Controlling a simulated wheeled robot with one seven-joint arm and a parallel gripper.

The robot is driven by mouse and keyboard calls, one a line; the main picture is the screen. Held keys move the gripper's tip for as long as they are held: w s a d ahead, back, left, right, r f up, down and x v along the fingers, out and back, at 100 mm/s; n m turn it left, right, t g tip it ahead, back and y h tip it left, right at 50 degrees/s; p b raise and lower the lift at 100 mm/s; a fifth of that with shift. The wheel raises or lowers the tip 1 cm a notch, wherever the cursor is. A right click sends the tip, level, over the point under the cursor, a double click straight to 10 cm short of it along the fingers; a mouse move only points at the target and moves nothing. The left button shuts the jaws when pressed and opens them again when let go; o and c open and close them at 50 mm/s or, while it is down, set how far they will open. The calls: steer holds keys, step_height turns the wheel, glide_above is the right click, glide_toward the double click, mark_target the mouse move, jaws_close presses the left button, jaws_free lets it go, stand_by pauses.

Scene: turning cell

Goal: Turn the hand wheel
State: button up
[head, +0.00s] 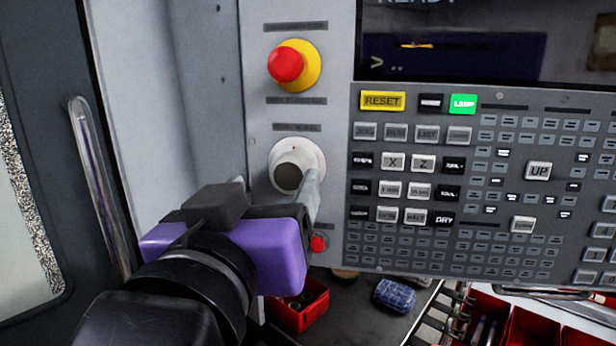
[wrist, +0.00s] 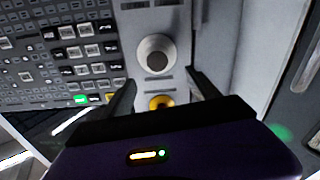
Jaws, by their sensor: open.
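In the head view the right finger overlaps the wheel's lower right edge. In the wrist view the fingers (wrist: 161,80) are spread with nothing between them. I cannot tell whether either finger touches the wheel.
A red emergency stop (head: 287,64) on a yellow base sits above the wheel. A small red button (head: 319,243) lies below it. The keypad (head: 450,190) is close on the right, and a door handle (head: 95,180) stands at left. A red bin (head: 300,312) is below.

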mark_target(288, 179)
steer(key=shift+g, duration=0.3)
steer(key=w, duration=0.2)
steer(key=w+d+p, duration=0.1)
steer(key=w, duration=0.2)
steer(key=w+f, duration=0.1)
steer(key=w, duration=0.1)
steer(key=shift+w+d+p, duration=0.15)
steer(key=shift+w+p, duration=0.2)
steer(key=shift+p, duration=0.05)
steer(key=c, duration=1.1)
steer(key=shift+f, duration=0.1)
steer(key=shift+f+m+b, duration=0.1)
steer(key=shift+m+b, duration=0.2)
steer(key=shift+b, duration=0.25)
